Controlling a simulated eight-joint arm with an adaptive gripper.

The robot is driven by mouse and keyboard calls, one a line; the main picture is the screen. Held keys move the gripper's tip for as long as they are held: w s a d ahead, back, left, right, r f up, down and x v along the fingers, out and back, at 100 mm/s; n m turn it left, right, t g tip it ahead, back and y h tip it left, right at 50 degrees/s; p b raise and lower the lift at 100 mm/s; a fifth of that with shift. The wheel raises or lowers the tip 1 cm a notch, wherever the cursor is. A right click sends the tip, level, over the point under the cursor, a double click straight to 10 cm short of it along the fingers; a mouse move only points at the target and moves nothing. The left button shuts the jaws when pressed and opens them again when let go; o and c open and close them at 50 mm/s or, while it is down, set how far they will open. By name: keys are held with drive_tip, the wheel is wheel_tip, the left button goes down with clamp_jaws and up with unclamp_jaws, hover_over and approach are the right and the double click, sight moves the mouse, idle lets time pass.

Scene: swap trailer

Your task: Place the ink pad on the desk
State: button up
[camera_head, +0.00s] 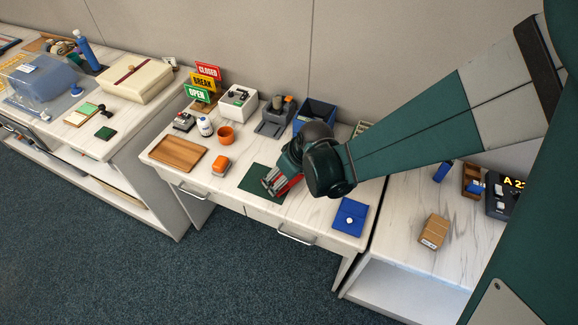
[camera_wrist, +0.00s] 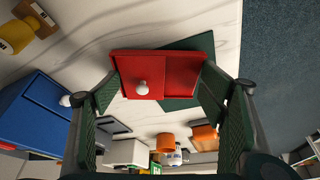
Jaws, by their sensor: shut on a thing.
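My gripper (camera_head: 284,182) is over the dark green mat (camera_head: 252,190) on the middle desk. Its two fingers (camera_wrist: 160,88) are shut on a flat red case with a white knob, which I take as the ink pad (camera_wrist: 168,66). A little of the red pad (camera_head: 291,185) shows between the fingers in the head view. In the wrist view the dark green mat (camera_wrist: 206,46) lies beyond the pad. I cannot tell whether the pad touches the mat or desk (camera_head: 229,156).
A blue case with a white knob (camera_head: 346,222) lies at the desk's right front. An orange block (camera_head: 220,164), wooden tray (camera_head: 178,154) and orange cup (camera_head: 226,134) are left of the gripper. A blue bin (camera_head: 318,111) stands behind.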

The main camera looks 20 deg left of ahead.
drive_tip(key=shift+f+b, duration=0.35)
drive_tip(key=shift+f, duration=0.1)
drive_tip(key=o, duration=1.2)
drive_tip(key=shift+r, duration=0.15)
drive_tip(key=shift+v, duration=5.95)
